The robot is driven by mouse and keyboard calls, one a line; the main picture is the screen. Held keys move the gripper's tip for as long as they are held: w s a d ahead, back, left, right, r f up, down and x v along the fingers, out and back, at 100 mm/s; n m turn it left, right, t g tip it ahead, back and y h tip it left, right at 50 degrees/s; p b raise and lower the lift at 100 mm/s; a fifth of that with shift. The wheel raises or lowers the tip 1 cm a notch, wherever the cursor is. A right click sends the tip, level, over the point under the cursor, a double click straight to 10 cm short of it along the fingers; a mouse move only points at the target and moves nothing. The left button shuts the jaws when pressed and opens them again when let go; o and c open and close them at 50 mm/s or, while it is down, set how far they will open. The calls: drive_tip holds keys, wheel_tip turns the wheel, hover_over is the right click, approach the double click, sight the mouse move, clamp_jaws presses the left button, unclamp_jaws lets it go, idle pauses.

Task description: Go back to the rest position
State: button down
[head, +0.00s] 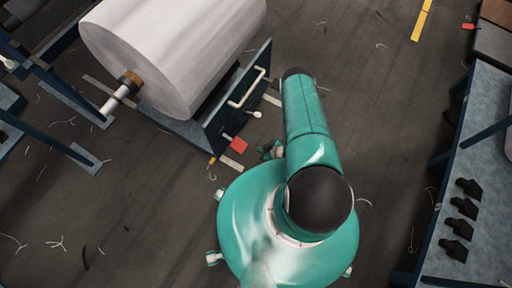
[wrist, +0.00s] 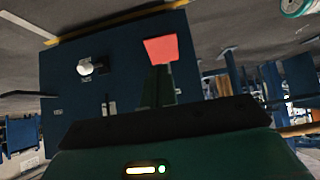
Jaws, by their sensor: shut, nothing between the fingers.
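My gripper (wrist: 160,78) shows in the wrist view as a narrow dark finger shape, shut and empty. It stands in front of a dark blue panel (wrist: 75,85), just below a red tag (wrist: 160,49) in the picture. I cannot tell the distance to the panel. In the head view my green arm reaches up from my round green body, and its end is hard to make out. The blue cart panel (head: 238,100) with a pale handle (head: 247,88) is left of my arm. A red tag (head: 239,145) is at its lower end.
A large white roll (head: 175,50) rests on the cart at upper left. A blue bench (head: 485,160) with several black pieces (head: 462,207) runs along the right. Blue frame legs (head: 60,150) stand at left. The dark floor between my arm and the bench is mostly clear, with thread scraps.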

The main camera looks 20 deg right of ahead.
idle(0.6)
